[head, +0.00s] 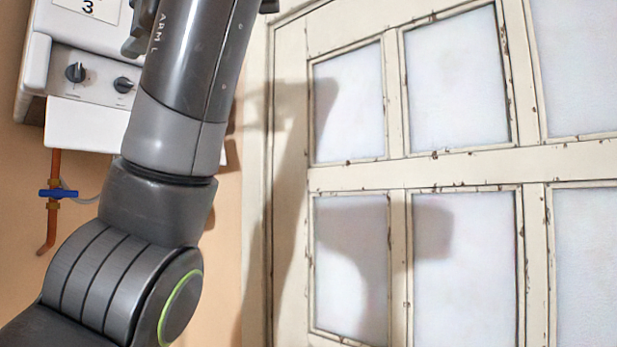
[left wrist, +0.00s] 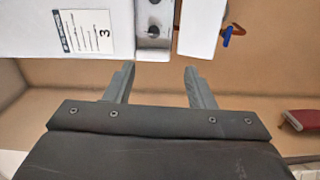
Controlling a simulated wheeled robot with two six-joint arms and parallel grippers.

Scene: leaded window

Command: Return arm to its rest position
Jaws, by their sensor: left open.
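My left arm (head: 165,200) rises through the left part of the head view and leaves it at the top edge, its upper link marked "ARM L". In the left wrist view my left gripper (left wrist: 158,78) is open. Its two fingers are well apart with nothing between them. Beyond the fingertips are a white wall unit (left wrist: 45,30) with a label and tan wall. My right gripper is in neither view.
The white unit with dark knobs (head: 90,75) hangs at the upper left, partly behind my arm. A copper pipe with a blue valve (head: 57,193) is below it. The leaded window's cream frame (head: 400,174) fills the right. A red-handled object (left wrist: 300,118) shows at the wrist view's right edge.

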